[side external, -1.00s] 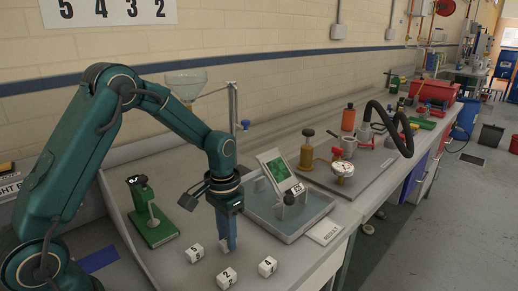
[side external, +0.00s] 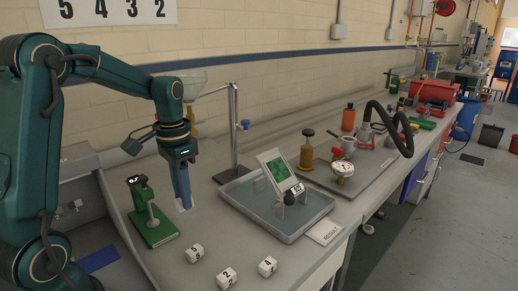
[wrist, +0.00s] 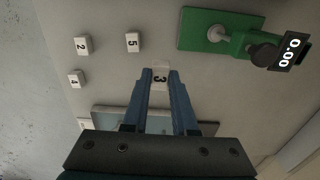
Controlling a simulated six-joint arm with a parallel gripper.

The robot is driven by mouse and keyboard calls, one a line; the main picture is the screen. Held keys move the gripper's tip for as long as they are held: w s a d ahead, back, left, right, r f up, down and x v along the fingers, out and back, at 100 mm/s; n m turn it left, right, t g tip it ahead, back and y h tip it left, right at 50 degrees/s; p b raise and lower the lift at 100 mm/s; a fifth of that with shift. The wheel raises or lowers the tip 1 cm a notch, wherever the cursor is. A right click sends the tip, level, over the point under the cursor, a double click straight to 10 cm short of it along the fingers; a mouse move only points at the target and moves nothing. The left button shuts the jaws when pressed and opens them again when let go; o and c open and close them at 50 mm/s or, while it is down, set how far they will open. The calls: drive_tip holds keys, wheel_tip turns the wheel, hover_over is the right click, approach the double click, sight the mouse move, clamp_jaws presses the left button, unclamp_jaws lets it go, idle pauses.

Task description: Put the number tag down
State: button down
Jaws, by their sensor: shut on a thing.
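My gripper (side external: 183,206) points down, with its blue fingers shut on a white number tag marked 3 (wrist: 160,78). In the side view only a small pale part of this tag shows at the fingertips, between the green gauge and the tray. I cannot tell whether it touches the bench. White tags marked 5 (side external: 194,253), 2 (side external: 227,278) and 4 (side external: 267,266) stand apart on the bench at the front. They also show at the left of the wrist view. A white card reading RESULT (side external: 325,233) lies at the bench's right edge.
A green gauge (side external: 152,222) with a 0.00 display stands left of my gripper. A shallow tray (side external: 243,222) holding a tilted green-faced panel (side external: 280,170) is to the right. A metal stand (side external: 235,130) rises behind. Bare bench lies between gripper and front tags.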

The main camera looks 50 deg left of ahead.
drive_tip(key=shift+s+a+r, duration=0.4)
drive_tip(key=shift+a+r, duration=0.15)
drive_tip(key=shift+r, duration=0.2)
drive_tip(key=d+r, duration=0.5)
drive_tip(key=d, duration=0.4)
drive_tip(key=shift+w+d+r, duration=0.2)
drive_tip(key=shift+w+d, duration=0.15)
drive_tip(key=shift+d, duration=0.05)
